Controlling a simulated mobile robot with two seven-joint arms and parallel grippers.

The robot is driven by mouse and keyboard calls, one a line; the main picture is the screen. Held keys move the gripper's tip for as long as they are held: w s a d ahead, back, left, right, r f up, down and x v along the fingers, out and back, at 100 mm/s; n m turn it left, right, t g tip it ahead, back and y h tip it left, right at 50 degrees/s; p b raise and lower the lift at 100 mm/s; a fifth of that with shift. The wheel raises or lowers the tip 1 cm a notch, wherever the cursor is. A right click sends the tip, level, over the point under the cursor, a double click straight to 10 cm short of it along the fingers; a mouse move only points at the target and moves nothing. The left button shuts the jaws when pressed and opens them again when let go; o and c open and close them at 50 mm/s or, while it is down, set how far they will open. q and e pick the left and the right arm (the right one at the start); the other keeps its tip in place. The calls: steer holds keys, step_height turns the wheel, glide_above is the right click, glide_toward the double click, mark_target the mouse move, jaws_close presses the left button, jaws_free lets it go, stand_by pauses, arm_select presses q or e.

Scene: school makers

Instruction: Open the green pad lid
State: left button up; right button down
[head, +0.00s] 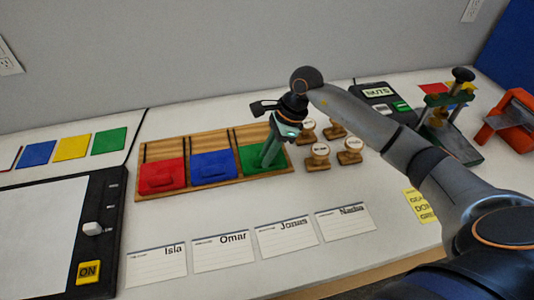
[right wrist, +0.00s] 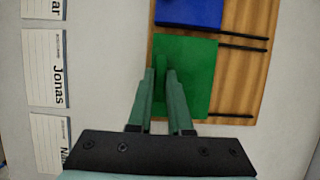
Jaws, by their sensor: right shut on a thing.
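The green pad lid (head: 252,156) lies flat in the right-hand section of a wooden tray (head: 213,182), and it fills the middle of the right wrist view (right wrist: 197,65). My right gripper (head: 265,163) reaches down over it. Its two fingers (right wrist: 160,78) are shut on the raised green handle near the lid's front edge. The lid looks closed. The fingers hide part of the handle. My left gripper is not in view.
A red lid (head: 162,175) and a blue lid (head: 212,165) share the tray. Several wooden stamps (head: 318,158) stand close to the right. Name cards (head: 286,235) lie in front. A white board with a black frame (head: 50,235) is at left.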

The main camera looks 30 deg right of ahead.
mark_target(256, 145)
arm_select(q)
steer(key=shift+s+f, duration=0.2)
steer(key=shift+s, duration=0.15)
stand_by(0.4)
arm_select(e)
steer(key=shift+w, duration=0.1)
stand_by(0.3)
steer(key=shift+w+d+b, duration=0.1)
steer(key=shift+w+b, duration=0.2)
steer(key=shift+b, duration=0.1)
steer(key=w+b, duration=0.1)
steer(key=w, duration=0.1)
steer(key=w+d+b, duration=0.1)
steer(key=w, duration=0.1)
steer(key=shift+w+d+f+b, duration=0.1)
steer(key=shift+w+f+b, duration=0.05)
steer(key=shift+w+b, duration=0.25)
steer(key=shift+w, duration=0.3)
steer(key=shift+w+d, duration=0.2)
steer(key=shift+w, duration=0.05)
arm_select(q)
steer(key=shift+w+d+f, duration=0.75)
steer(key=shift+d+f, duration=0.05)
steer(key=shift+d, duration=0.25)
